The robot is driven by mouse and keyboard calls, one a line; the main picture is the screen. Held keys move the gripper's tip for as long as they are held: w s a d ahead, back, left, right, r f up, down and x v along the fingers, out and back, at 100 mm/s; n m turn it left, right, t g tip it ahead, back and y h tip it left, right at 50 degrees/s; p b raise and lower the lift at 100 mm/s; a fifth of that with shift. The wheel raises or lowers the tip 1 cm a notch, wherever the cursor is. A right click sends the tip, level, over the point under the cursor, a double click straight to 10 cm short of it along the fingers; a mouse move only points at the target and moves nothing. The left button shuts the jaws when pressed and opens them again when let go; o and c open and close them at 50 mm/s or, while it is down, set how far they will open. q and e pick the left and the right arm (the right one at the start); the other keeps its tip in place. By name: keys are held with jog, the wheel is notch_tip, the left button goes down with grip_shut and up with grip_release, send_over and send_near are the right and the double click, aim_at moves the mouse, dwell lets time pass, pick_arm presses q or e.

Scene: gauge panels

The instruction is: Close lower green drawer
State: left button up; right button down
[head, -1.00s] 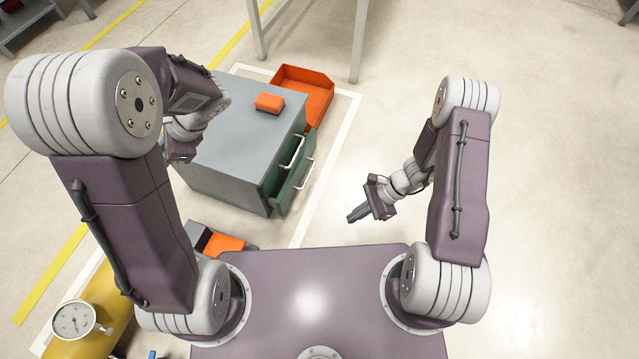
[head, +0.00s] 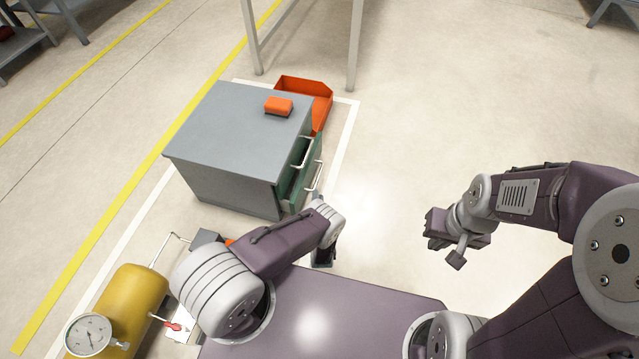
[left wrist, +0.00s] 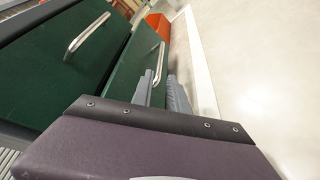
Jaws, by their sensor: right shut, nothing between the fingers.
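The grey cabinet (head: 240,120) has green drawer fronts with pale bar handles on its right side. The lower green drawer (head: 313,189) stands out from the cabinet; in the left wrist view its front (left wrist: 122,82) and handle (left wrist: 158,62) lie right of the upper drawer (left wrist: 52,68). My left gripper (head: 322,258) is near the cabinet's front corner in the head view. In the left wrist view its fingers (left wrist: 160,92) are apart, with the lower handle showing beyond them; contact cannot be told. My right gripper (head: 455,258) is shut and empty over open floor, right of the cabinet.
An orange block (head: 279,105) lies on the cabinet top. An orange bin (head: 310,90) stands behind it. A yellow tank (head: 128,300) with a gauge (head: 88,335) is at lower left. Table legs (head: 356,45) stand at the back. The floor right of the cabinet is clear.

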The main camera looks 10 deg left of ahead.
aim_at(317, 180)
pick_arm(q)
jog(key=b+x, duration=0.2)
jog(key=x, duration=0.2)
jog(key=b+x, duration=0.3)
jog(key=x, duration=0.1)
jog(key=shift+f+b, duration=0.25)
jog(key=shift+b, duration=0.1)
jog(key=shift+w+a, duration=0.2)
jog(key=shift+w, duration=0.1)
jog(key=shift+w+r, duration=0.15)
jog(key=shift+w, duration=0.1)
grip_shut()
jog(key=shift+s, duration=0.1)
